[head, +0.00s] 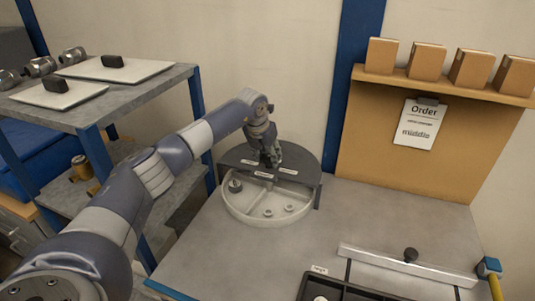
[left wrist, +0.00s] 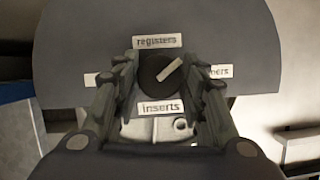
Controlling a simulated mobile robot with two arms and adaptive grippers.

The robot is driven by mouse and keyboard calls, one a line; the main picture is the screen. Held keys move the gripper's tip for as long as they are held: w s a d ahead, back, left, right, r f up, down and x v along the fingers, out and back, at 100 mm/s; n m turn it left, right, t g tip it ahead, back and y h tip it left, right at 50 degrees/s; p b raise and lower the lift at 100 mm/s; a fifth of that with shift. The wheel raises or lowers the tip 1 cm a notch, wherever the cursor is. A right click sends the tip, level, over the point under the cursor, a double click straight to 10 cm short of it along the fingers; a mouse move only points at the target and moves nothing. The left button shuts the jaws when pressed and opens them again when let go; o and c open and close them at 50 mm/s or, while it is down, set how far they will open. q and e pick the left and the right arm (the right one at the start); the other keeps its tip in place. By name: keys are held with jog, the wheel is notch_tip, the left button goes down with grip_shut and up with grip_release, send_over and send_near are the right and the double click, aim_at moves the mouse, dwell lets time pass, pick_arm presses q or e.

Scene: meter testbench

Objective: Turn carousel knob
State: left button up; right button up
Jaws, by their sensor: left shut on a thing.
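The carousel (head: 268,205) stands at the back of the bench, a round light tray with dividers, its rear half under a dark grey cover (head: 297,157). The round black knob (left wrist: 160,72) sits on the cover with a pale pointer line slanting to the upper right. Labels around it read "registers" (left wrist: 157,41), "inserts" (left wrist: 161,107) and a partly hidden one ending in "ners" (left wrist: 220,72). My left gripper (head: 270,160) reaches down over the cover. In the left wrist view its fingers (left wrist: 167,78) are shut on the knob from both sides. My right gripper is out of view.
Small parts lie in the carousel's open compartments. A shelf (head: 130,92) stands left.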

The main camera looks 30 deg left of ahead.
pick_arm(q)
jog(key=n+y, duration=0.1)
jog(key=n, duration=0.1)
jog(key=n+b, duration=0.1)
jog(key=n, duration=0.1)
jog(key=shift+w+d+n+y, duration=0.1)
jog(key=shift+d+n+y, duration=0.05)
jog(key=shift+n+y, duration=0.2)
jog(key=n+g+y+b, duration=0.1)
jog(key=n, duration=0.1)
jog(key=n+b, duration=0.1)
jog(key=n, duration=0.2)
jog(key=shift+w+n+g+y, duration=0.1)
jog(key=shift+n+g+y, duration=0.15)
jog(key=shift+g+y, duration=0.15)
jog(key=shift+r, duration=0.1)
jog(key=o, duration=1.1)
jog(key=shift+c, duration=0.2)
